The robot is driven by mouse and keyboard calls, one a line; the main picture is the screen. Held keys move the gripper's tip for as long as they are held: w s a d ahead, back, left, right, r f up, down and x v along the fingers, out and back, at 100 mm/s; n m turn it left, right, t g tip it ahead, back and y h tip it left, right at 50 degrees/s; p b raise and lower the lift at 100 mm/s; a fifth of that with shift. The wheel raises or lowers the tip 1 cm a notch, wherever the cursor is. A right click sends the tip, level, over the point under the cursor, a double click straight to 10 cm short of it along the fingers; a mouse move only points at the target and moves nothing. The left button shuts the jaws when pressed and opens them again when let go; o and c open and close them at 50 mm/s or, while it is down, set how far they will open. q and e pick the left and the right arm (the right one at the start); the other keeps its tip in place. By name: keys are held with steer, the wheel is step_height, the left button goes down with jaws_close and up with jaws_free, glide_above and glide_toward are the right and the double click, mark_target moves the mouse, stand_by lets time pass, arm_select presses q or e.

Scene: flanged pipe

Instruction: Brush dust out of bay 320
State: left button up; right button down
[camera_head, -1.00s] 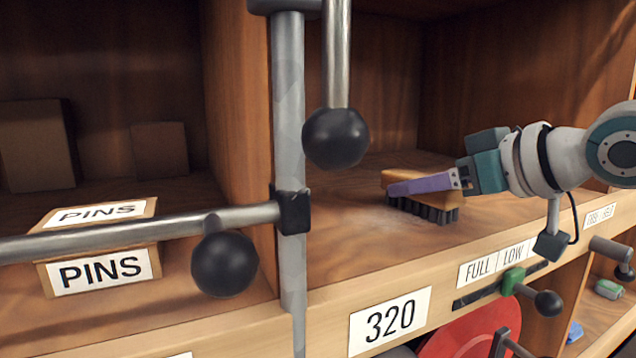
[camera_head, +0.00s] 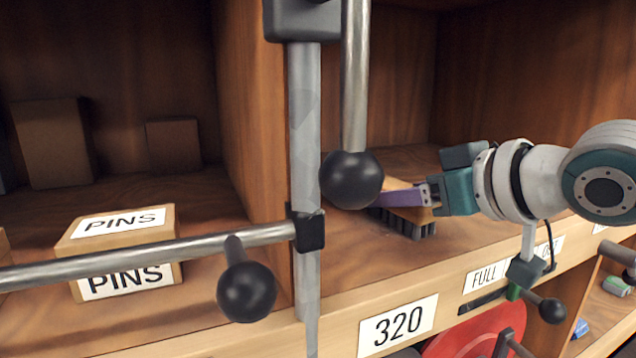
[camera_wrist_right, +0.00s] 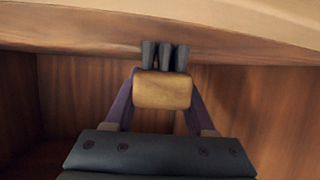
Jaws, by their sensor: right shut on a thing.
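My right gripper (camera_head: 404,196) is shut on a brush with a wooden block (camera_head: 402,212) and dark bristles (camera_head: 412,228) pointing down. It holds the brush inside bay 320, low over the shelf floor (camera_head: 362,262); I cannot tell whether the bristles touch. A black ball knob hides part of the brush and fingers in the head view. In the right wrist view the brush block (camera_wrist_right: 163,90) sits between the two purple fingers. The bay's label 320 (camera_head: 397,325) is on the front edge. No dust is clearly visible. My left gripper is not in view.
A grey upright post (camera_head: 305,130) stands before the divider left of the bay. A horizontal bar (camera_head: 150,254) and a hanging rod (camera_head: 354,80) carry black ball knobs (camera_head: 352,179). A PINS box (camera_head: 120,232) sits in the left bay. A slider (camera_head: 515,290) is on the front edge.

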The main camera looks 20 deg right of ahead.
mark_target(369, 228)
steer(key=shift+s+a+p, duration=0.2)
steer(key=shift+a+p, duration=0.55)
steer(key=shift+a, duration=1.3)
steer(key=shift+w+d, duration=0.1)
steer(key=shift+d, duration=1.1)
steer(key=shift+w+d, duration=0.1)
steer(key=shift+d, duration=1.05)
steer(key=shift+w+d+f+b, duration=0.1)
steer(key=shift+d+b, duration=0.3)
steer(key=shift+d, duration=2)
steer(key=shift+a+r+p, duration=0.2)
steer(key=shift+a+p, duration=0.2)
steer(key=shift+a, duration=0.3)
steer(key=shift+a+f, duration=0.1)
steer(key=shift+a, duration=0.4)
steer(key=shift+a+p, duration=0.8)
steer(key=shift+a, duration=0.5)
steer(key=shift+s+a+p, duration=0.2)
steer(key=shift+a+p, duration=0.45)
steer(key=shift+a, duration=0.25)
steer(key=shift+s+a+p, duration=0.1)
steer(key=shift+a+p, duration=0.35)
steer(key=shift+a, duration=0.85)
steer(key=shift+d+f, duration=0.1)
steer(key=shift+d, duration=2.3)
steer(key=shift+w, duration=0.2)
